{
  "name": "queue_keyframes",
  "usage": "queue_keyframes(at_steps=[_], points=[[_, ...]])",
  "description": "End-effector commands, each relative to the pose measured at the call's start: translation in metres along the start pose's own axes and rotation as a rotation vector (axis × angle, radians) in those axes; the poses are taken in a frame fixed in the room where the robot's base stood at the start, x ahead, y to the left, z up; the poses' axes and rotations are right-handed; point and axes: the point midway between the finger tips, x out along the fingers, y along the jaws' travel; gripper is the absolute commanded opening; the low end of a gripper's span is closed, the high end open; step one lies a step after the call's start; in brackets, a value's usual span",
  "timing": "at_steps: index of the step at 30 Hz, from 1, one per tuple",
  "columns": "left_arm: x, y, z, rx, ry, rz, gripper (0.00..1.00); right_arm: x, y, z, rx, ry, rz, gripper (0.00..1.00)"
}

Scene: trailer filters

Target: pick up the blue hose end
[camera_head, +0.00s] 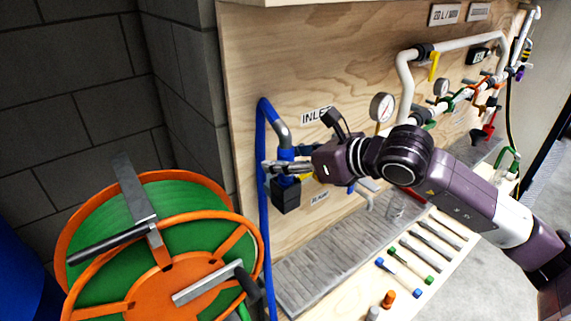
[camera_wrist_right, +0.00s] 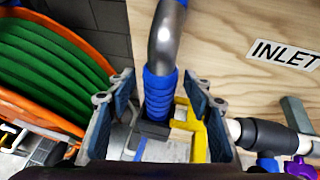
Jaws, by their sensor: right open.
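The blue hose (camera_head: 262,190) runs up the left edge of the plywood panel and turns over into a grey metal bend. Its blue ribbed end (camera_wrist_right: 160,92) points down below that bend; it also shows in the head view (camera_head: 286,154). My right gripper (camera_head: 272,168) reaches in from the right at this end. In the right wrist view the two fingers (camera_wrist_right: 160,84) stand open on either side of the blue end, with gaps visible. The lower part of the end is partly hidden near a dark fitting and a yellow handle (camera_wrist_right: 196,132). My left gripper is out of view.
An orange and green hose reel (camera_head: 150,262) stands close at the left. The plywood panel (camera_head: 350,60) carries a gauge (camera_head: 382,107), white pipes and an INLET label (camera_wrist_right: 284,55). A grey metal tray (camera_head: 330,262) and a shelf with several tools lie below.

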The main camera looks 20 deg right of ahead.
Motion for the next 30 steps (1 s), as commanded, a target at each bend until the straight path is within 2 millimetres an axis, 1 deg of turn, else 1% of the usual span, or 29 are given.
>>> queue_keyframes(at_steps=[5,18,26,30], points=[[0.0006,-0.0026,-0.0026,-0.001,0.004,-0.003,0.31,0.0004,0.0001,-0.0005,0.000,0.000,0.000,0.47],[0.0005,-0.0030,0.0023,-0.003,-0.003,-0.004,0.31,0.0001,0.0002,-0.0005,0.000,0.000,0.001,0.00],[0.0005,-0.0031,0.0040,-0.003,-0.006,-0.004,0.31,-0.0003,0.0002,0.0006,-0.001,-0.002,0.001,0.00],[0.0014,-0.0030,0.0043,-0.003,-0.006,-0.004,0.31,-0.0019,0.0000,0.0047,0.000,-0.003,0.000,0.00]])
